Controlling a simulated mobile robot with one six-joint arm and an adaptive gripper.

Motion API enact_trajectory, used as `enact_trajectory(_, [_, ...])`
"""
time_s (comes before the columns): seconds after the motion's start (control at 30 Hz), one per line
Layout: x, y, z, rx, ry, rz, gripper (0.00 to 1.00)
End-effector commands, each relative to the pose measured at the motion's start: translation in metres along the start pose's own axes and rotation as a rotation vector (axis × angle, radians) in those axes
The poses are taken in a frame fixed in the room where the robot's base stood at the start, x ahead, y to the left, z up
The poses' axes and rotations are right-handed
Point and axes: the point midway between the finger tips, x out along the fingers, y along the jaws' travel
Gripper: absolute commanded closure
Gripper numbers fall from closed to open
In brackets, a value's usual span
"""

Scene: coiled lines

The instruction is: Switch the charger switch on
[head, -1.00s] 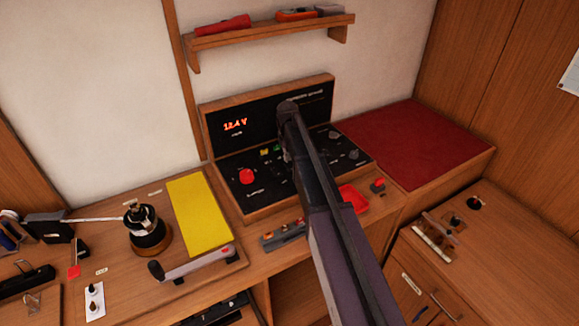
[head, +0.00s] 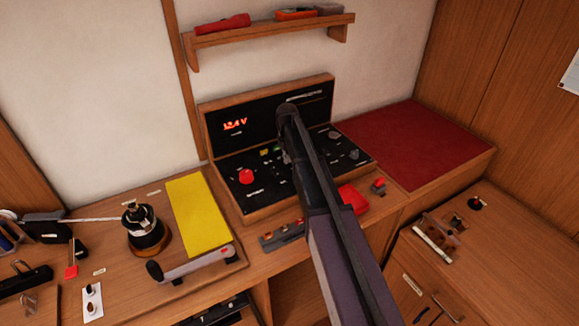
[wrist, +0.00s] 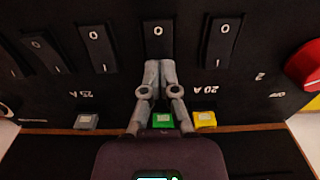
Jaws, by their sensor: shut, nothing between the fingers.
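My gripper (wrist: 160,68) is shut and empty. In the wrist view its fingertips are at the near end of a middle black rocker switch (wrist: 158,38); I cannot tell whether they touch it. An O mark shows on the rocker's far end, and its near end is covered by the fingers. No charger label is readable. Similar rockers stand to the left (wrist: 97,48) and right (wrist: 224,43). In the head view the black switch panel (head: 268,192) slopes below an orange voltage readout (head: 235,124); my arm hides the fingertips and the panel's middle.
A red knob (wrist: 306,66) is at right in the wrist view. Green (wrist: 162,120), yellow (wrist: 205,119) and grey (wrist: 87,121) square pieces line the panel's edge. A shelf (head: 270,35) hangs above the panel. A winch (head: 147,230) stands left and a red cushion (head: 420,140) right.

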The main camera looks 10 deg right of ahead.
Motion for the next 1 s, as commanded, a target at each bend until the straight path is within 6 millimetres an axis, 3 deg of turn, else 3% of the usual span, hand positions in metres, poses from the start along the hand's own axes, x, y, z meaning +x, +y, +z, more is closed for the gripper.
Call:
enact_trajectory(0.53, [0.006, 0.0, 0.0, 0.0, 0.0, 0.0, 1.0])
enact_trajectory(1.0, [-0.013, -0.001, 0.0, -0.001, 0.0, 0.0, 1.0])
